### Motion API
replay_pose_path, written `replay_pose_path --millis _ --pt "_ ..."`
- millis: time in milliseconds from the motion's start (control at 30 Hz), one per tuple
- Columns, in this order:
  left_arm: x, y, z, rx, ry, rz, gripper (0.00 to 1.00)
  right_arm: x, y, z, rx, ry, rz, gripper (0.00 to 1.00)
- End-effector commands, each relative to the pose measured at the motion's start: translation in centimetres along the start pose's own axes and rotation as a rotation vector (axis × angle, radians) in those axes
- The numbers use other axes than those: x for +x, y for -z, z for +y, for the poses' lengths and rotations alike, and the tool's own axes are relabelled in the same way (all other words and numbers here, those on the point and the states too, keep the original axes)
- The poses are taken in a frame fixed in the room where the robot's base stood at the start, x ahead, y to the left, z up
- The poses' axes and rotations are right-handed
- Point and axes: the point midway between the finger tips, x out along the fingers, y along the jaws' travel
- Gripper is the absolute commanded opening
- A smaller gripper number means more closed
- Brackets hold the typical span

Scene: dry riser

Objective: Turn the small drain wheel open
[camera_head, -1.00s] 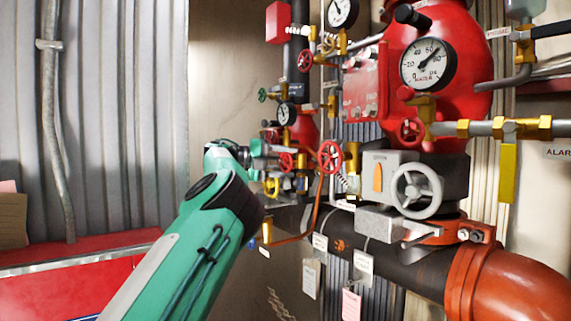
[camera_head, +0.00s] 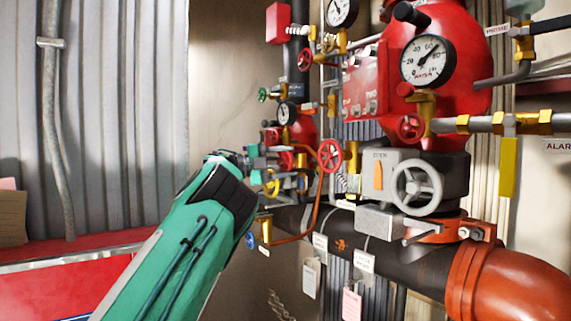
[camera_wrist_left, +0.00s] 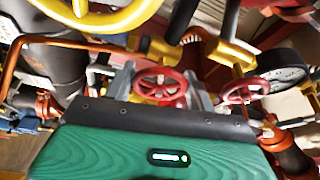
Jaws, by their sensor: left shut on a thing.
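A small red handwheel (camera_wrist_left: 160,86) is in the middle of the left wrist view, between the two grey fingers of my left gripper (camera_wrist_left: 160,92). The gripper is shut on this wheel. In the head view my left gripper (camera_head: 272,160) reaches in among the valves in the centre, where a red wheel (camera_head: 288,161) shows in part; the fingertips are too small to make out there. No label marks the gripped wheel as the drain wheel. My right gripper is in neither view.
A larger red wheel (camera_head: 330,156) is just right of the gripper, and a yellow wheel (camera_head: 271,183) is below it. A copper pipe (camera_head: 300,236) curves below. A grey handwheel (camera_head: 417,188) and a dark main pipe (camera_head: 390,262) stand to the right. A red cabinet (camera_head: 70,285) is at lower left.

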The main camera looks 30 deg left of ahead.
Motion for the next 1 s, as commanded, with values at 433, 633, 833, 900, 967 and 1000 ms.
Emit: replay_pose_path --millis 433,633,833,900,967,1000 --pt "0.0 -0.1 0.1 -0.002 -0.001 0.000 0.64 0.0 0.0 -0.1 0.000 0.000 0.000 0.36" --pt "0.0 0.0 0.0 0.011 -0.006 0.000 0.64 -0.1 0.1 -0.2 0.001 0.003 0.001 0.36" --pt "0.1 0.0 -0.1 0.146 -0.065 0.000 0.64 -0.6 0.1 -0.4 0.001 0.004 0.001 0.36" --pt "0.1 0.0 -0.1 0.228 -0.099 0.000 0.64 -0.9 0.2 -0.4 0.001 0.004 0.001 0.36" --pt "0.1 0.0 -0.2 0.305 -0.131 -0.001 0.64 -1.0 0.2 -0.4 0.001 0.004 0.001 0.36" --pt "0.1 0.0 -0.1 0.355 -0.152 0.000 0.64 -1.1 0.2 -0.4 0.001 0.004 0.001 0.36"
